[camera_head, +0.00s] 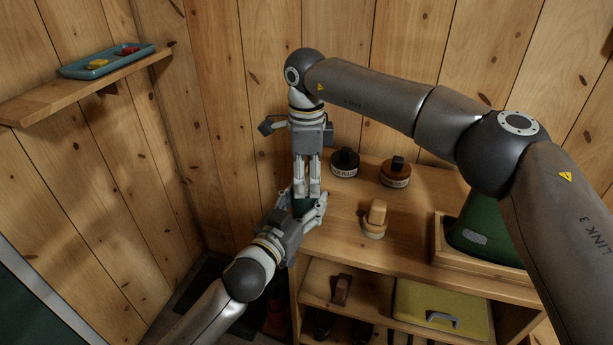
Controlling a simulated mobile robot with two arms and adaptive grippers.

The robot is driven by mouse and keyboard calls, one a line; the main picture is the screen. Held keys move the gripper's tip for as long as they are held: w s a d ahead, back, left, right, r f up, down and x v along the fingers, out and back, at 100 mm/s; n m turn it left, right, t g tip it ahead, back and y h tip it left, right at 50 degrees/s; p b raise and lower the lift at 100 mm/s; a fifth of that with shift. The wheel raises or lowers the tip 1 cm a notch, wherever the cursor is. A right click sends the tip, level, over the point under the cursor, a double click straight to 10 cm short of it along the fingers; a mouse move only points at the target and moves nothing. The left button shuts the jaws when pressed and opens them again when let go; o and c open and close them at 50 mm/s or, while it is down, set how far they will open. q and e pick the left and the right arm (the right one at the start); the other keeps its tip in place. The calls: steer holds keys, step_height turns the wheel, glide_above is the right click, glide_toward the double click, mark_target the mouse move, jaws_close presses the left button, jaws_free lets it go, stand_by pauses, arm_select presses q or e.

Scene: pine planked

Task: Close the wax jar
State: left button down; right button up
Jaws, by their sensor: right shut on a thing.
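A dark green jar (303,208), which I take to be the wax jar, stands at the left end of the wooden bench top, largely hidden by my grippers. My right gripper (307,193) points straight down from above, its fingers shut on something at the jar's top. What they grip is hidden; I cannot tell if it is a lid or how it sits. My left gripper (303,203) reaches in from the lower left with one finger on each side of the jar. I cannot tell whether those fingers press on it.
A black labelled pot (344,163), a brown labelled pot (395,173) and a wooden-handled brush (375,219) stand right of the jar. A green object (480,235) sits in a wooden tray. A yellow case (440,313) is below. A wall shelf (90,84) holds a blue tray.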

steer(key=m, duration=2.1)
steer(key=o, duration=1.1)
steer(key=shift+r, duration=2.25)
